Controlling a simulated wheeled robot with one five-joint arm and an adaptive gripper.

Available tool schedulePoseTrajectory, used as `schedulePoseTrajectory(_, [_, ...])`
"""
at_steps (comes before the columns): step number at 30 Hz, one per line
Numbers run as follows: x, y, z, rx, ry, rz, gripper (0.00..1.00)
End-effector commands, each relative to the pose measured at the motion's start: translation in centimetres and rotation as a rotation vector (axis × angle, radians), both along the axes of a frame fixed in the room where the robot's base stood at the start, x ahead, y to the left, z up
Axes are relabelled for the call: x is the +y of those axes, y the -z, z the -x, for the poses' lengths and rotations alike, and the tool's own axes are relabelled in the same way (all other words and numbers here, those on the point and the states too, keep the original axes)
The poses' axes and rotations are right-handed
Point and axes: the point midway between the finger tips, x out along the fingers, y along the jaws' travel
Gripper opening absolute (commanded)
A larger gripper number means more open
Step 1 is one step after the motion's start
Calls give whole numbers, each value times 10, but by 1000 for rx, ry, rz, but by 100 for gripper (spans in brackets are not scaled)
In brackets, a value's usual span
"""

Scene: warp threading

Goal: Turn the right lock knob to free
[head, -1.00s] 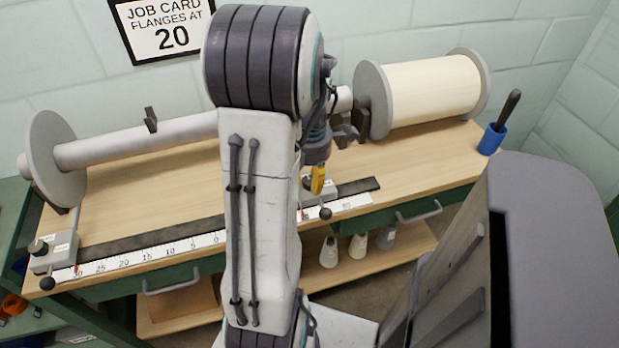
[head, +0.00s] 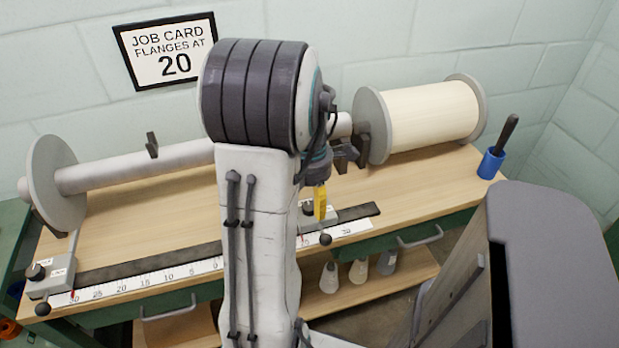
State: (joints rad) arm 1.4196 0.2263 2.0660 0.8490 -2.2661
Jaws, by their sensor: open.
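The right scale block (head: 346,213) sits on the dark rail at the bench front, with a black ball-ended lever (head: 325,239) below it. A dark knob (head: 308,208) shows on this block, partly hidden by my arm and gripper. My gripper (head: 320,204) hangs down just over the block, its yellow finger part in front of or beside the knob. I cannot tell whether it touches the knob. The gripper is open; its fingers are mostly hidden behind my arm. The knob's marking cannot be read.
A left scale block (head: 50,280) with a dark knob stands at the rail's left end. A roller with a grey flange (head: 58,184) and a cream spool (head: 432,115) lie behind the rail. A blue cup (head: 491,164) stands at right. A job card (head: 166,51) reads 20.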

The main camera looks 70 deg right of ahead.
Motion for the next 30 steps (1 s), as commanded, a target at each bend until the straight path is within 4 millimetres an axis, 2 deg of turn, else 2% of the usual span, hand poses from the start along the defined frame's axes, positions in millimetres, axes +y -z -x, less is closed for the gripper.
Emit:
schedulePoseTrajectory(9, [-1, -55, 0, 0, 0, 4, 58])
schedulePoseTrajectory(15, [0, -83, 0, 0, 0, 0, 58])
schedulePoseTrajectory(21, [0, -99, 0, 0, 0, 0, 58])
schedulePoseTrajectory(30, [1, -104, 0, 0, 0, -3, 58])
